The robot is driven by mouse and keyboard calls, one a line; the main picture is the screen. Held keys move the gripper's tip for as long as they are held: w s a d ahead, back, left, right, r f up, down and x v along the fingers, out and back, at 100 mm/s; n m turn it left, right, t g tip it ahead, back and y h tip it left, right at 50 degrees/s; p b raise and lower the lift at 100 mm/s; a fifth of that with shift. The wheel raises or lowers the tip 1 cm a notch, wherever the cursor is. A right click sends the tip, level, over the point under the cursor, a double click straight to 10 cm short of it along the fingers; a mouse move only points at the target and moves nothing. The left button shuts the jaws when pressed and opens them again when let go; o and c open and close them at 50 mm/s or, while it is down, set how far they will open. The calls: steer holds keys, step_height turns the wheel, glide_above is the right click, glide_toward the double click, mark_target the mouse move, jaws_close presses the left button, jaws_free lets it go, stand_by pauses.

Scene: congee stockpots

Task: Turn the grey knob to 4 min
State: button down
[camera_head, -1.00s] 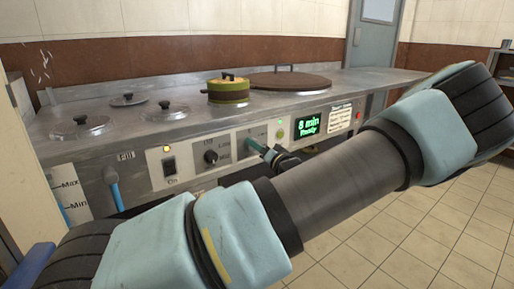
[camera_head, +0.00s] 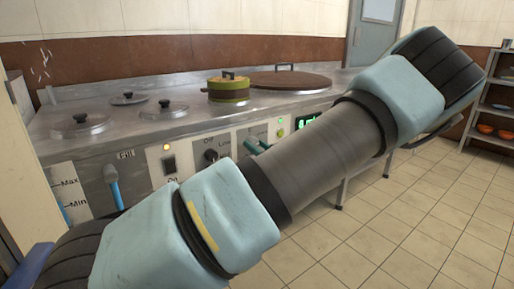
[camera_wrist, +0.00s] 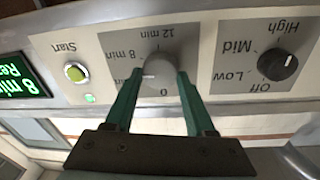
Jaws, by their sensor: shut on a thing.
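The grey knob (camera_wrist: 160,72) sits on a pale timer panel, which appears upside down in the wrist view. My gripper (camera_wrist: 160,78) has its two teal fingers on either side of the knob and is shut on it. A small white mark on the knob points left in the wrist view, towards the side with the 8 min label. The 12 min, 8 min and 0 labels show; the left finger partly covers the scale between 8 min and 0. The green display (camera_wrist: 22,80) reads 8 min, partly cut off.
A black heat knob (camera_wrist: 277,66) marked Off, Low, Mid, High is beside the timer panel. A green-banded pot (camera_head: 228,90) and several lids stand on the metal counter above. Tiled floor is clear at right.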

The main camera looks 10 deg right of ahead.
steer(key=n+b, duration=0.2)
steer(key=n, duration=0.4)
steer(key=shift+f+y, duration=0.15)
steer(key=shift+y, duration=0.25)
steer(key=shift+n, duration=0.3)
steer(key=shift+c, duration=1.2)
jaws_free()
steer(key=r+p+v, duration=0.1)
steer(key=v, duration=0.9)
steer(key=shift+s+f, duration=0.4)
steer(key=shift+f, duration=0.1)
steer(key=shift+d, duration=0.1)
steer(key=shift+w, duration=0.1)
